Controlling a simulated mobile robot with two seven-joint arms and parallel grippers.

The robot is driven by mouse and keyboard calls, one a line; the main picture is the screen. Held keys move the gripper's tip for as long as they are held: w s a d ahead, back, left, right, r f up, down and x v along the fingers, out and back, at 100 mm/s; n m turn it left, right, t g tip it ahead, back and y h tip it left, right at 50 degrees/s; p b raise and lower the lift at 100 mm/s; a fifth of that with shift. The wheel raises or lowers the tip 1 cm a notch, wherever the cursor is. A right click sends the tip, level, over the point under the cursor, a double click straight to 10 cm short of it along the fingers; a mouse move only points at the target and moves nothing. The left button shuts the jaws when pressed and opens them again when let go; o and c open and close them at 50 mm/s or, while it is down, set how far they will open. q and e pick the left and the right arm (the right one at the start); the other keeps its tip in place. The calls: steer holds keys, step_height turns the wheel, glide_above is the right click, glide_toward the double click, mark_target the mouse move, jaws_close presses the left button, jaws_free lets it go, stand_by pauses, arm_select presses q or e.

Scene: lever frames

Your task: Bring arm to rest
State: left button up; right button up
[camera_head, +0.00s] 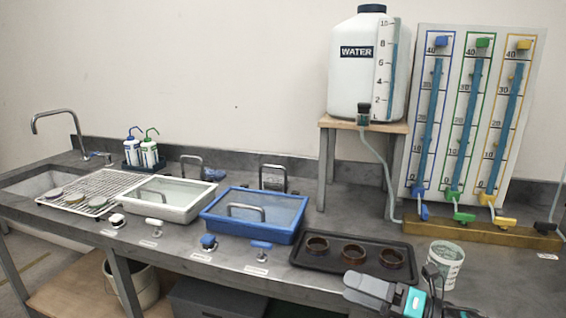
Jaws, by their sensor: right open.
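My right gripper (392,282) shows at the bottom right edge, with grey and dark parts and a teal patch. It is open, and I see nothing held in it. It is in front of the black tray (325,277) and left of a white measuring cup (447,262), overlapping the cup's lower left in the picture. I cannot tell whether it touches the cup. Most of the right arm is out of the picture. My left gripper is not in view.
Brown rings (353,254) sit in the tray. Left are a blue-framed basin (212,222), a white-framed basin (185,213), a drying rack (120,184) and sink (38,183). A water tank (345,75) on a stand (321,165) and a gauge board (535,60) stand behind.

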steer(key=s+d+f+m+t+h, duration=0.1)
steer(key=s+f+m+h, duration=0.6)
steer(key=m, duration=0.9)
steer(key=s+d+f+m+h, duration=0.2)
steer(key=s+f+m+h, duration=0.5)
steer(key=s+f+m, duration=0.5)
step_height(320, 180, down, 3)
steer(key=m, duration=0.5)
steer(key=shift+m+t+h, duration=0.3)
steer(key=shift+t+h, duration=0.1)
steer(key=shift+d, duration=0.1)
steer(key=shift+c, duration=0.4)
